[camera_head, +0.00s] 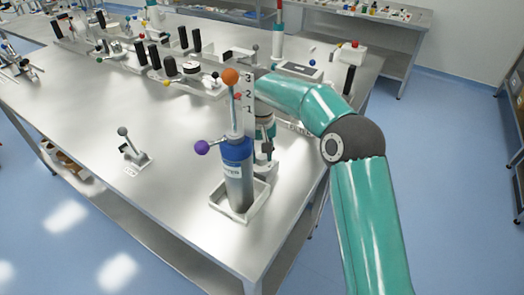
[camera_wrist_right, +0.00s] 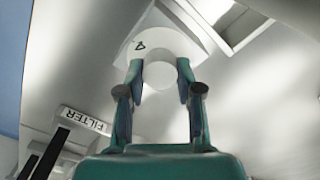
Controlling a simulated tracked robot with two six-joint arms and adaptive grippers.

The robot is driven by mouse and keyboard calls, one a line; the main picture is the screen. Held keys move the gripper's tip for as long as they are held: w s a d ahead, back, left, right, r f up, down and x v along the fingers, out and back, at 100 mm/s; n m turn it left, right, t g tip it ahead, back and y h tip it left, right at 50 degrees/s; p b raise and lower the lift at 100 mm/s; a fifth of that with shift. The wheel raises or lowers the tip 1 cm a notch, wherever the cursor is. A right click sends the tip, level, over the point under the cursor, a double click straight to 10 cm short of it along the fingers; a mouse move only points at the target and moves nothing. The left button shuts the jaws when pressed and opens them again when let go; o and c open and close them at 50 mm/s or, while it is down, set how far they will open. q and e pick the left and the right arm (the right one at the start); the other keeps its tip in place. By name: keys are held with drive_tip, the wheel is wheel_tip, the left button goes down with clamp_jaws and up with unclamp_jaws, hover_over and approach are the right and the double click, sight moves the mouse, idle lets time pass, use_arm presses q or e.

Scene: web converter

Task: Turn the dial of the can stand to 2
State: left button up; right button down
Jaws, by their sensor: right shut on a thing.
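The can stand (camera_head: 218,205) is at the near right of the table and holds a blue-and-grey can (camera_head: 238,180). An upright scale plate (camera_head: 248,105) marked 1, 2, 3 rises behind the can, beside an orange ball (camera_head: 230,76) and a purple ball (camera_head: 201,147). My right gripper (camera_head: 265,150) points down just behind the can, partly hidden. In the right wrist view its fingers (camera_wrist_right: 160,78) are shut on a pale round knob (camera_wrist_right: 160,74). My left gripper is out of view.
A small lever unit (camera_head: 133,155) stands on the open table left of the can stand. A FILTER label shows in the right wrist view (camera_wrist_right: 85,119). Several levers and black posts (camera_head: 153,57) line the far side. The table's middle (camera_head: 90,110) is clear.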

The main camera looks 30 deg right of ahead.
sight(261, 155)
drive_tip(key=shift+w+r+m, duration=0.1)
drive_tip(key=shift+m, duration=0.5)
drive_tip(key=c, duration=0.8)
unclamp_jaws()
drive_tip(key=shift+o, duration=0.2)
drive_tip(key=shift+r, duration=3.9)
